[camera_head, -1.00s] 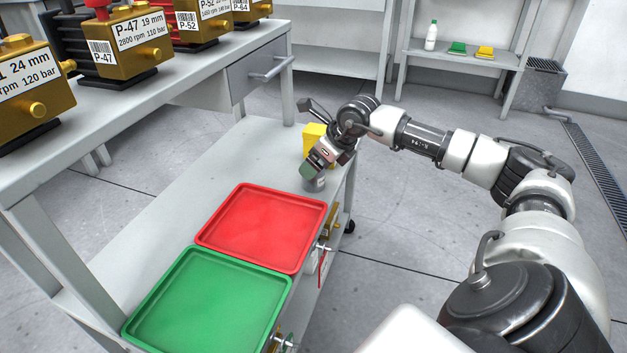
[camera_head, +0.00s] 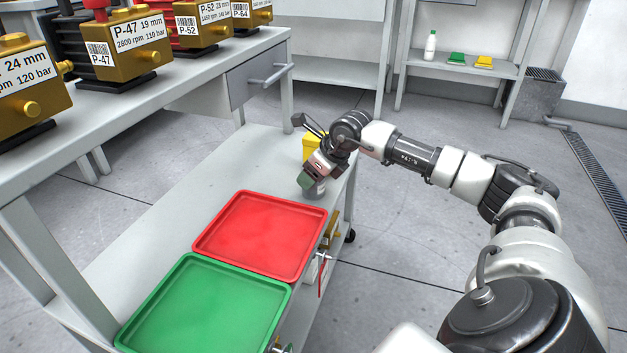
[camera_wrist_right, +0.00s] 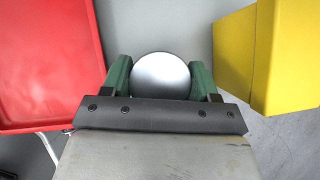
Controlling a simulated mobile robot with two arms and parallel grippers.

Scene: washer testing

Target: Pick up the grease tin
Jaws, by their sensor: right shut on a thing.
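The grease tin (camera_wrist_right: 160,77) shows in the right wrist view as a round, silvery-grey top between two green fingers. In the head view the tin (camera_head: 316,190) is a small grey shape low at the gripper, partly hidden by it. My right gripper (camera_head: 310,184) is at the far right part of the cart top, past the red tray. In the right wrist view the gripper (camera_wrist_right: 160,80) is shut on the tin, one finger on each side. I cannot tell whether the tin is clear of the surface. My left gripper is not in view.
A red tray (camera_head: 262,234) and a green tray (camera_head: 205,305) lie on the cart (camera_head: 205,180). A yellow container (camera_head: 313,147) stands close beside the gripper, also seen in the right wrist view (camera_wrist_right: 285,55). Gold pumps (camera_head: 125,50) line the bench at left.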

